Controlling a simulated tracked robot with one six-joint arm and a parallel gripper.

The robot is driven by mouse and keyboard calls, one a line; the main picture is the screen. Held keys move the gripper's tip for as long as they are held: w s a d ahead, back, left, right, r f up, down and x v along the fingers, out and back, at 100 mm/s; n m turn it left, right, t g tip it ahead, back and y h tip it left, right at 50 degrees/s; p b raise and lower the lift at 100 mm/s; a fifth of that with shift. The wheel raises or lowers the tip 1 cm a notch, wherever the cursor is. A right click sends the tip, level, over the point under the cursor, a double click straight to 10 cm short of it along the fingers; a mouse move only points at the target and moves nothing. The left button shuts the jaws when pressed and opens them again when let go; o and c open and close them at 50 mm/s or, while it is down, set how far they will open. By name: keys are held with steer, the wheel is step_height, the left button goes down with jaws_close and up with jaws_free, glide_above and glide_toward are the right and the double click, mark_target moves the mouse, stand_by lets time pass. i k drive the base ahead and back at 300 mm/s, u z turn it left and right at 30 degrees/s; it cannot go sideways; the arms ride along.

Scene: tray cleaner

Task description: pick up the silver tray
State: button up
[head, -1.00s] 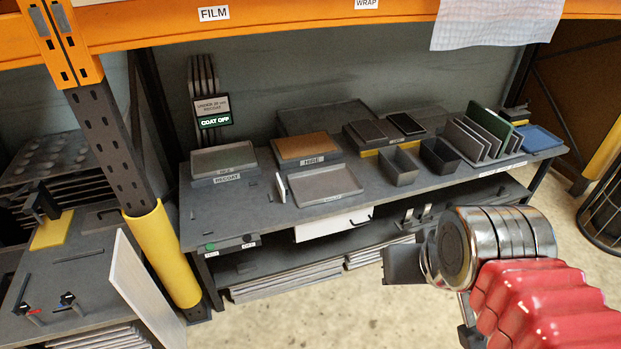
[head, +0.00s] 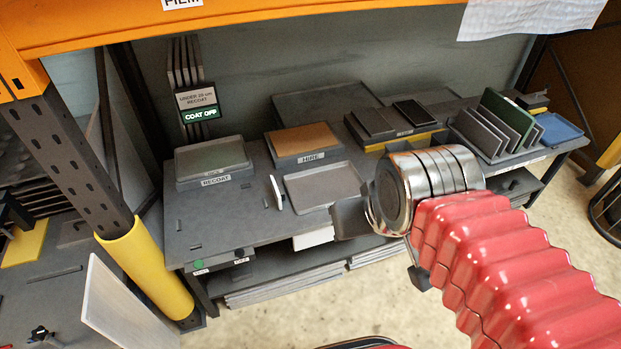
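A flat silver-grey tray (head: 318,178) with a low rim lies on the bench in front of the stand labelled HIRE. Its lower right part is hidden behind my arm's metal wrist. My gripper (head: 350,219) shows as a dark grey block at the end of the wrist, in front of the tray's near edge in the picture. Its fingers cannot be made out, so whether it is open or shut does not show. I cannot tell whether it touches the tray. A greyish tray (head: 212,157) sits on the RECOAT stand, and a brown one (head: 301,140) sits on the HIRE stand.
A small white-edged piece (head: 277,193) stands upright just left of the silver tray. A rack of upright plates (head: 492,130) and a blue tray (head: 560,128) are at the right. An orange beam (head: 250,22) crosses above. The bench's left front is mostly clear.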

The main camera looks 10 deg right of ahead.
mark_target(316, 189)
steer(key=u, duration=0.2)
steer(key=i, duration=0.9)
steer(key=u, duration=0.15)
